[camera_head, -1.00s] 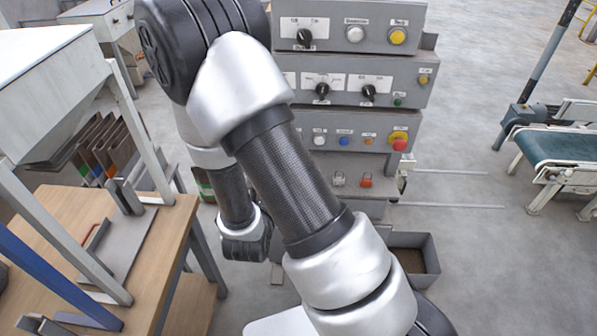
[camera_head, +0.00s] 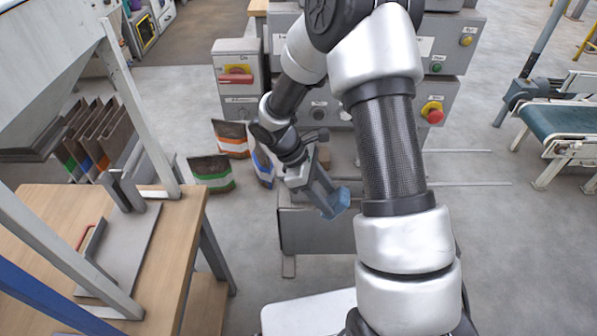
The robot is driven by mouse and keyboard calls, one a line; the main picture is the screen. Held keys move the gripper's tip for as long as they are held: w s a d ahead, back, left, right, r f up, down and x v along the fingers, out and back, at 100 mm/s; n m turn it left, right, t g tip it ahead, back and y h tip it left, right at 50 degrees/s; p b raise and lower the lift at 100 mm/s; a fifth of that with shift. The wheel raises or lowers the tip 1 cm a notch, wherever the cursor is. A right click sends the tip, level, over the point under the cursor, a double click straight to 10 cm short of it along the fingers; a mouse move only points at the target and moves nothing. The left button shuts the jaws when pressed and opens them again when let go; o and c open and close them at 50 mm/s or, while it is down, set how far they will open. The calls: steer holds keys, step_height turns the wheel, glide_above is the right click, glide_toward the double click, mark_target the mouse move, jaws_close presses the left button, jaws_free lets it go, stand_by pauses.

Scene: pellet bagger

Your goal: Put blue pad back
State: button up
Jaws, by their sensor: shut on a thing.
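My gripper (camera_head: 328,194), in the middle of the head view, points down and to the right, with its pale grey fingers shut on a small blue pad (camera_head: 341,204). The pad is held at the fingertips, in front of a grey metal housing (camera_head: 305,230) low on the machine. I cannot tell whether the pad touches the housing. My arm hides much of the machine to the right of the pad.
Bags with green (camera_head: 211,174), orange (camera_head: 231,138) and blue (camera_head: 262,166) bands stand left of the gripper. A wooden table (camera_head: 165,255) is at the left. A control box with a red handle (camera_head: 236,78) stands behind. A conveyor (camera_head: 565,130) is at the right.

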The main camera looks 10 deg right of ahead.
steer(key=w+a+m+t+y+b, duration=0.2)
steer(key=w+m+t+b, duration=0.1)
steer(key=m, duration=0.5)
steer(key=w+a+r+m+t+y+b, duration=0.1)
steer(key=w+a+m+t+y+b, duration=0.1)
steer(key=w+m+t, duration=0.3)
steer(key=w+a+m+b, duration=0.1)
steer(key=m, duration=0.1)
steer(key=shift+a+r+m+y, duration=0.25)
steer(key=shift+r+m+y, duration=0.05)
steer(key=shift+m+y, duration=0.1)
steer(key=shift+d, duration=0.15)
